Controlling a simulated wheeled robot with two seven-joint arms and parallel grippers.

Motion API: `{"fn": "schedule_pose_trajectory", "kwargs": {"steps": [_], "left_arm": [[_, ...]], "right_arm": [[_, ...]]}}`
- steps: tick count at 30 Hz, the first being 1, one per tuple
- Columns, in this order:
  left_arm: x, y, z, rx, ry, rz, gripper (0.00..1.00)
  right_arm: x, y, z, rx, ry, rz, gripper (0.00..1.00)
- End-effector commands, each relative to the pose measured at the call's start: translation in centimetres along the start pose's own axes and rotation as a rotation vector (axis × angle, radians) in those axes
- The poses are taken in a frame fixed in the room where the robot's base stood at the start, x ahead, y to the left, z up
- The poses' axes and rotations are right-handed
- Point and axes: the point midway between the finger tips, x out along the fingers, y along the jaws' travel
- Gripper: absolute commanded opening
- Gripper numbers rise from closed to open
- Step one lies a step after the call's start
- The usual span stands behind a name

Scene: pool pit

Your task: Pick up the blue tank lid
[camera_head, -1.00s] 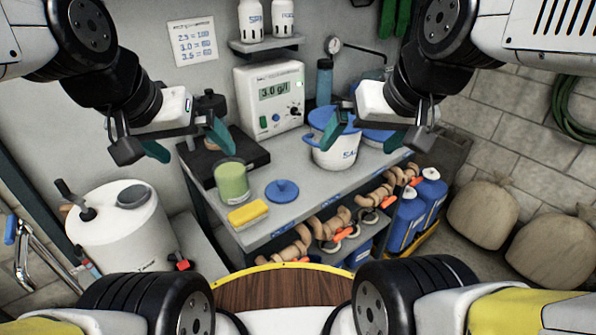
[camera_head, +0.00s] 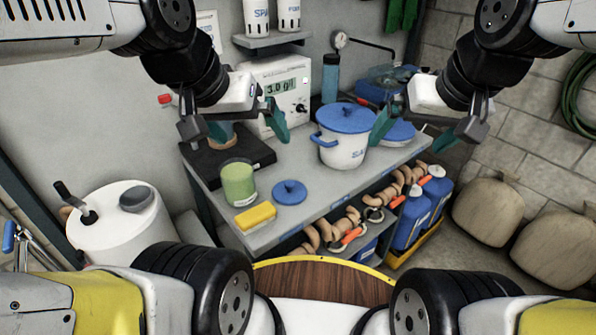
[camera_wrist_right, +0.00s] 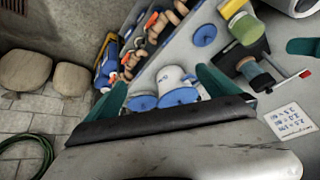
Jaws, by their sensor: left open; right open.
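Several blue lids show, and I cannot tell for certain which one is the tank lid. A small round blue lid with a knob (camera_head: 290,191) lies flat on the grey bench, beside the green jar; it also shows in the right wrist view (camera_wrist_right: 205,36). A larger blue lid (camera_head: 346,117) sits on the white pot (camera_head: 343,152). Another blue lid (camera_head: 400,131) is behind the pot, partly hidden by my right gripper. My left gripper (camera_head: 249,132) is open and empty above the bench's back left. My right gripper (camera_head: 411,137) is open and empty, right of the pot.
On the grey bench (camera_head: 320,190) stand a green jar (camera_head: 238,184), a yellow sponge (camera_head: 256,215) and a white meter (camera_head: 275,80). A white tank (camera_head: 122,225) stands at left. Blue canisters (camera_head: 410,218) and sacks (camera_head: 497,213) are at right. The bench front is partly clear.

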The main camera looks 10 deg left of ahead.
Motion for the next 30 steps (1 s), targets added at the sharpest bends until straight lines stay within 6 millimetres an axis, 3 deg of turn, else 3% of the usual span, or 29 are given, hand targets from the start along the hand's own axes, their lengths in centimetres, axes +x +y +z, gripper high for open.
{"fn": "schedule_pose_trajectory", "kwargs": {"steps": [8, 13, 21, 30], "left_arm": [[0.0, 0.0, 0.0, 0.000, 0.000, 0.000, 1.00], [0.0, 0.0, 0.0, 0.000, 0.000, 0.000, 1.00], [0.0, 0.0, 0.0, 0.000, 0.000, 0.000, 1.00], [0.0, 0.0, 0.0, 0.000, 0.000, 0.000, 1.00]], "right_arm": [[2.5, -1.5, -2.3, -0.068, -0.093, 0.029, 1.00], [5.5, -3.5, -4.4, -0.134, -0.175, 0.048, 1.00], [14.1, -9.8, -7.1, -0.286, -0.342, 0.058, 1.00], [23.6, -17.5, -6.1, -0.403, -0.481, 0.025, 1.00]]}}
